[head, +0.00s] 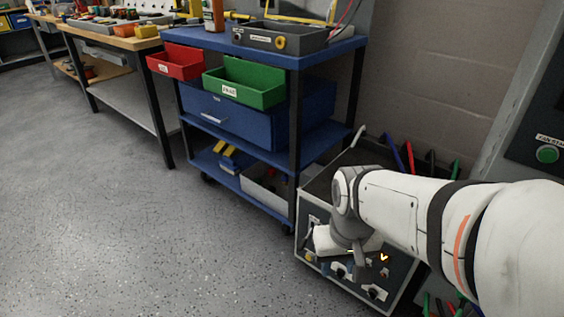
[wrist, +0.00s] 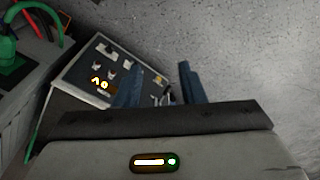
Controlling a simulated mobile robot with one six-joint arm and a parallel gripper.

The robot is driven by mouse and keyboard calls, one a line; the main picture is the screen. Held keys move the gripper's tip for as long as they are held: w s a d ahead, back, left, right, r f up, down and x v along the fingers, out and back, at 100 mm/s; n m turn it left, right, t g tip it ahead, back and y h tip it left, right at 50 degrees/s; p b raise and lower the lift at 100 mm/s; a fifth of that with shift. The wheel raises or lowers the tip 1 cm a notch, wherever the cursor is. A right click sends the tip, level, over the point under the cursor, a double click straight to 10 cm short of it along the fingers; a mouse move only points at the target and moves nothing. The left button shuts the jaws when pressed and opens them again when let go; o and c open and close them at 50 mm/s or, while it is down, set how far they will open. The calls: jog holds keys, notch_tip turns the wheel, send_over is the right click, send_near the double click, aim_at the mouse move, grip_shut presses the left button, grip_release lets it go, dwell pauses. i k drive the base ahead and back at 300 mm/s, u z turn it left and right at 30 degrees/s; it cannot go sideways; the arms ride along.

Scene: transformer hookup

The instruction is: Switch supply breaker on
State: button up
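A grey box with a dark front panel (head: 340,268) stands low beside the blue cart, partly hidden by my arm. The panel carries several knobs and a lit orange display (head: 384,257). The panel also shows in the wrist view (wrist: 122,68), tilted, with its lit orange digits at its left. My gripper (wrist: 160,78) points at the panel, its two dark blue fingers apart with nothing seen held between them. A small yellow part and a pale, lever-like part (wrist: 168,94) show between the fingers; I cannot tell for sure that this is the supply breaker. Contact cannot be told.
The blue cart (head: 330,52) with red (head: 175,62) and green bins (head: 243,84) stands left of the box. A grey cabinet with a green button (head: 547,154) is at the right. Coloured cables lie behind my arm. The floor (head: 120,230) at the left is clear.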

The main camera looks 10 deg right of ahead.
aim_at(302, 245)
jog(key=z, duration=1.8)
jog(key=k, duration=0.85)
jog(key=u, duration=1.25)
jog(key=i, duration=1)
